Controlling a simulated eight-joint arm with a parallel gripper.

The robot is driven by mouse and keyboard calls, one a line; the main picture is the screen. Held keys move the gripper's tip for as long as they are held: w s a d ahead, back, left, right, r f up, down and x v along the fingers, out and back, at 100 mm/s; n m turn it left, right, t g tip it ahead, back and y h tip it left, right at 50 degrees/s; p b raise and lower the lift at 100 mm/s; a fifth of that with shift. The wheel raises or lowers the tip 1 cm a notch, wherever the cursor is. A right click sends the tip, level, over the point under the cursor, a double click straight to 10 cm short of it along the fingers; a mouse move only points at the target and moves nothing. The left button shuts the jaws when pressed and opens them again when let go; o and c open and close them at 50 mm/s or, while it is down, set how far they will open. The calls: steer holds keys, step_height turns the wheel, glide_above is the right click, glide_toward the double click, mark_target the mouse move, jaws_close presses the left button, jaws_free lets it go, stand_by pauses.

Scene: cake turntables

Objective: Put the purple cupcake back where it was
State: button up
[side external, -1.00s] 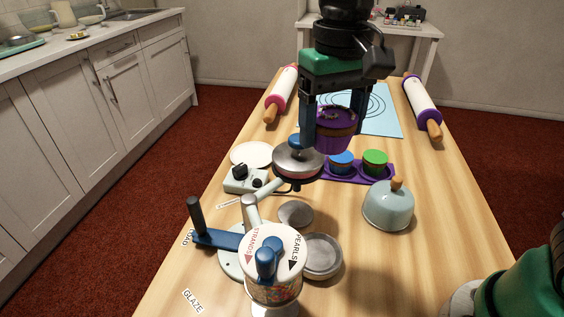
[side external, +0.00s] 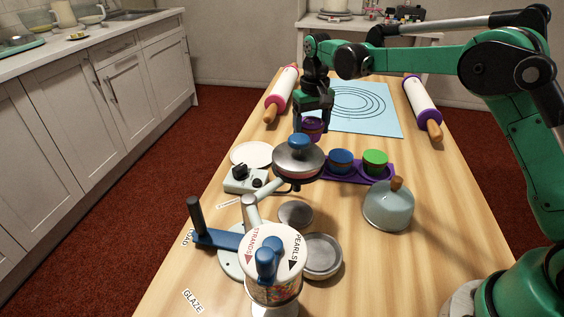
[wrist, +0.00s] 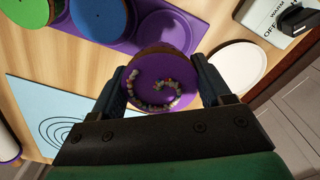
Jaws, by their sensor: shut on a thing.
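The purple cupcake (side external: 312,127) has a purple top with a curve of small coloured beads, clear in the wrist view (wrist: 160,83). My gripper (side external: 312,122) is shut on it, one finger on each side. The purple tray (side external: 385,172) holds a blue cupcake (side external: 340,158) and a green cupcake (side external: 375,158). In the wrist view an empty round recess (wrist: 166,28) shows beside the blue cupcake, just past the held cupcake. The pan partly hides the tray's left end in the side view. I cannot tell the cupcake's exact height above the table.
A lidded pan on an arm (side external: 298,160) stands in front of the held cupcake. A white plate (side external: 250,153) and a control box (side external: 244,178) lie left. A blue mat (side external: 385,120) and rolling pins (side external: 422,105) lie behind. A grey-blue dome (side external: 388,208) stands right.

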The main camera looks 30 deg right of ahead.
mark_target(312, 123)
step_height(312, 123, down, 7)
steer(key=shift+r, duration=0.2)
steer(key=shift+f, duration=0.1)
steer(key=o, duration=1.4)
steer(key=shift+c, duration=0.2)
step_height(312, 123, up, 12)
steer(key=shift+s+r, duration=0.1)
steer(key=shift+r, duration=0.05)
steer(key=s+a+r+n+t, duration=0.15)
steer(key=s+r+t, duration=0.3)
steer(key=s, duration=0.55)
steer(key=s+a+f+t, duration=0.1)
steer(key=s+f, duration=0.3)
steer(key=s, duration=0.4)
steer(key=shift+s+a+f+n+t, duration=0.15)
steer(key=shift+s+a+n+t, duration=0.15)
steer(key=shift+t, duration=0.55)
